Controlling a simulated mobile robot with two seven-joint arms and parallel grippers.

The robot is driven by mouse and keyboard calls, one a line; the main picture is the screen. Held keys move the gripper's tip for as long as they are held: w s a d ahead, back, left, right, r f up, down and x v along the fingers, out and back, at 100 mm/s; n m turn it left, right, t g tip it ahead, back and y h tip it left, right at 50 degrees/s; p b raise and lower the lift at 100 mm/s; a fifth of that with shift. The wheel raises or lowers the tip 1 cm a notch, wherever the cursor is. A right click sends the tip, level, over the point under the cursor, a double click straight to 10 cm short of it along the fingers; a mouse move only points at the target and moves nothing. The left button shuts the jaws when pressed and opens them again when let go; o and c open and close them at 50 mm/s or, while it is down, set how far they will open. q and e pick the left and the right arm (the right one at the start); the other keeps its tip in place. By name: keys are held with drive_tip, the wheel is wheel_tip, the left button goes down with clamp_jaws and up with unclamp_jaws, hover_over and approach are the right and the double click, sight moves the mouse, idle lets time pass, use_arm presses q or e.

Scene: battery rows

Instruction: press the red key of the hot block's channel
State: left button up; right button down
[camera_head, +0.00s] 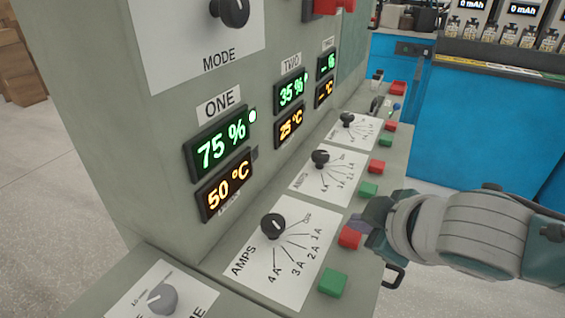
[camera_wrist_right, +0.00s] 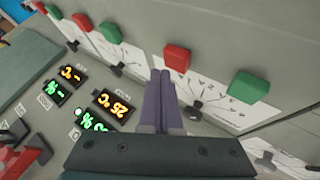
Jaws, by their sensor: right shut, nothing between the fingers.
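The panel of channel ONE has a green 75 % display (camera_head: 221,144) and an orange 50 °C display (camera_head: 226,184). Channel TWO reads 35 % and 25 °C (camera_head: 290,126); the third temperature display shows a dash. Channel ONE's red key (camera_head: 349,237) sits beside its AMPS dial, with a green key (camera_head: 333,283) nearer. My right gripper (camera_head: 374,214) is shut and empty, its fingertips close beside this red key. In the right wrist view the fingertips (camera_wrist_right: 160,74) lie just left of the red key (camera_wrist_right: 177,58); contact cannot be told. My left gripper is out of view.
Channel TWO's red key (camera_head: 377,167) and green key (camera_head: 369,190) are farther along the same ledge. The AMPS knob (camera_head: 273,226) stands up from its dial. A black handle (camera_head: 394,276) sticks out at the ledge's front. A blue cabinet (camera_head: 480,125) stands behind.

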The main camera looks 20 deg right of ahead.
sight(356, 240)
drive_tip(key=shift+f, duration=0.35)
drive_tip(key=shift+f+b, duration=0.4)
drive_tip(key=shift+f, duration=0.05)
idle(0.4)
drive_tip(key=shift+r, duration=0.1)
drive_tip(key=shift+r+p, duration=0.8)
drive_tip(key=shift+p, duration=0.25)
wheel_tip(356, 240, up, 5)
drive_tip(key=p, duration=0.5)
drive_tip(key=shift+r+p, duration=0.1)
drive_tip(key=shift+p, duration=0.2)
idle(0.3)
